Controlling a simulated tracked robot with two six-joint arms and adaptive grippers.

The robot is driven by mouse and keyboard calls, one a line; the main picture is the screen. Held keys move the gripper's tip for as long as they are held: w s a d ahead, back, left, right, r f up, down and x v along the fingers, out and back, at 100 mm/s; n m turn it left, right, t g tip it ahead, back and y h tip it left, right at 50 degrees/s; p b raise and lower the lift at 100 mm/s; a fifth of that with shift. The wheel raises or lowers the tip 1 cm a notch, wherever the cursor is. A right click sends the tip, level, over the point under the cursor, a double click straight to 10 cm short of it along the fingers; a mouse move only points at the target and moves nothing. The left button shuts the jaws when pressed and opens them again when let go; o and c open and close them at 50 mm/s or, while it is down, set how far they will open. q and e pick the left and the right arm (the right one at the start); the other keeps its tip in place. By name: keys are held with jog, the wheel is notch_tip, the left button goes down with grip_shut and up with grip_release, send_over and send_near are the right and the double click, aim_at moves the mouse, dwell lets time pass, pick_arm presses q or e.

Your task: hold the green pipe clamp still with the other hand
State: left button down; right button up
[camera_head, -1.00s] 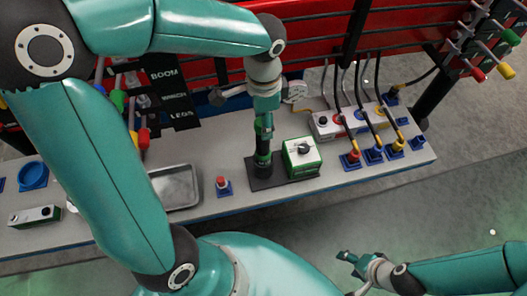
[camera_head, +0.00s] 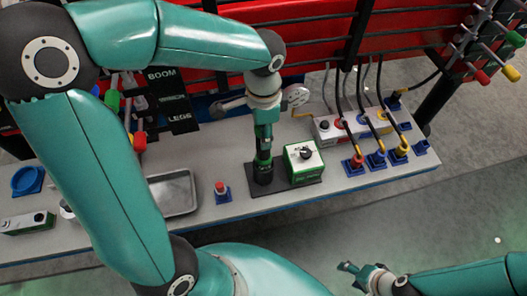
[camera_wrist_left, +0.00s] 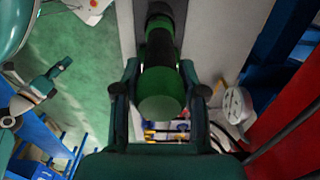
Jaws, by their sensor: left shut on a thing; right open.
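The green pipe clamp (camera_head: 264,165) appears to be the green-and-black upright cylinder on a dark base plate (camera_head: 262,187) on the bench. It also shows in the left wrist view as a green round end with a black band behind it (camera_wrist_left: 161,95). My left gripper (camera_head: 264,143) comes down from above and is shut on it, with one finger on each side in the left wrist view. The gripper partly hides the cylinder's upper part in the head view. My right gripper (camera_head: 347,268) is open and empty, low in the picture, off the bench's front side.
A green-and-white box with a black knob (camera_head: 304,156) stands close to the right of the cylinder. A red button (camera_head: 221,189) and a metal tray (camera_head: 175,193) are to the left. Several cabled plugs (camera_head: 377,158) stand at the right. Red rails run behind.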

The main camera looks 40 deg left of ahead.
pick_arm(q)
jog(key=shift+r, duration=0.2)
jog(key=shift+r+p, duration=3.65)
jog(key=shift+r, duration=0.55)
jog(key=shift+r+p, duration=0.95)
jog(key=shift+r, duration=0.4)
